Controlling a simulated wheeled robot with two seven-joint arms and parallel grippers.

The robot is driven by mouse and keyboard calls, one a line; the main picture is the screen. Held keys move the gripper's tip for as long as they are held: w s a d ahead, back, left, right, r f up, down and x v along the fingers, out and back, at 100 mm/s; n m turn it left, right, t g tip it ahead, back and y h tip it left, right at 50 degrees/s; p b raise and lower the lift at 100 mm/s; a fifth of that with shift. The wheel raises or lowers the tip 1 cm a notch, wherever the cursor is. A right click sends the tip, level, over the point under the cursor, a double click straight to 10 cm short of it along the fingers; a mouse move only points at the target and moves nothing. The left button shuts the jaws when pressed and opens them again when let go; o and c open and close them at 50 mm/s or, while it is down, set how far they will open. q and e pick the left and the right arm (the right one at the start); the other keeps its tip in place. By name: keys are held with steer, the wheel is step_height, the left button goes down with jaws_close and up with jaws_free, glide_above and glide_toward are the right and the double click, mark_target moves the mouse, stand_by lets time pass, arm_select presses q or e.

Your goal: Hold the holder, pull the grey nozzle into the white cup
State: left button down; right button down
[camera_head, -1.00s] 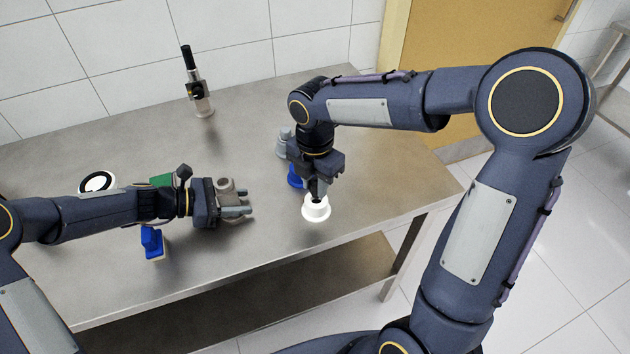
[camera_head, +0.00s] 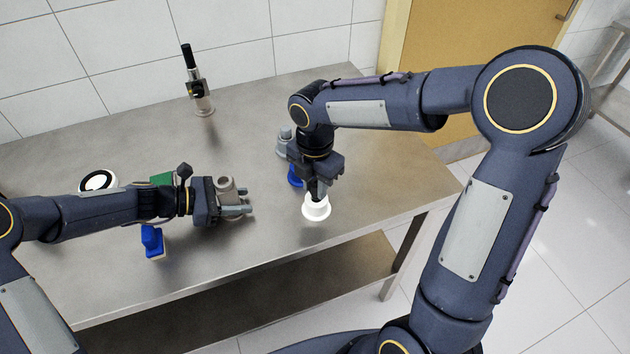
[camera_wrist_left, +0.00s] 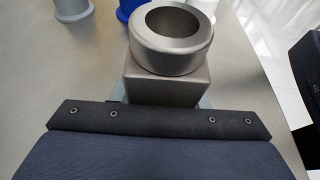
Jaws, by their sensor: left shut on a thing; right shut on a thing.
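My left gripper (camera_head: 236,202) is shut on the grey-brown holder (camera_head: 227,186) at the table's middle. In the left wrist view the holder (camera_wrist_left: 172,45) has a round ring on a square block, and the ring's opening looks empty. My right gripper (camera_head: 319,191) points down at the white cup (camera_head: 316,209), its fingertips at the cup's opening. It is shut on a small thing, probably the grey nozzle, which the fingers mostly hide. How deep this thing is in the cup cannot be told. The white cup also shows at the top of the left wrist view (camera_wrist_left: 205,8).
A blue cup (camera_head: 295,176) and a grey one (camera_head: 284,143) stand behind the white cup. A black-topped device (camera_head: 195,85) stands at the back. A white ring-shaped thing (camera_head: 97,181), a green block (camera_head: 161,180) and a blue part (camera_head: 152,241) lie around my left arm.

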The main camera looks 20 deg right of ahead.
arm_select(q)
steer(key=shift+a+f, duration=0.1)
steer(key=shift+f, duration=0.25)
arm_select(e)
steer(key=shift+f, duration=0.6)
steer(key=shift+f, duration=0.35)
steer(key=c, duration=1.1)
jaws_free()
steer(key=shift+o, duration=0.2)
step_height(320, 180, up, 16)
arm_select(q)
steer(key=c, duration=0.9)
jaws_free()
steer(key=o, duration=0.9)
steer(key=shift+r, duration=0.25)
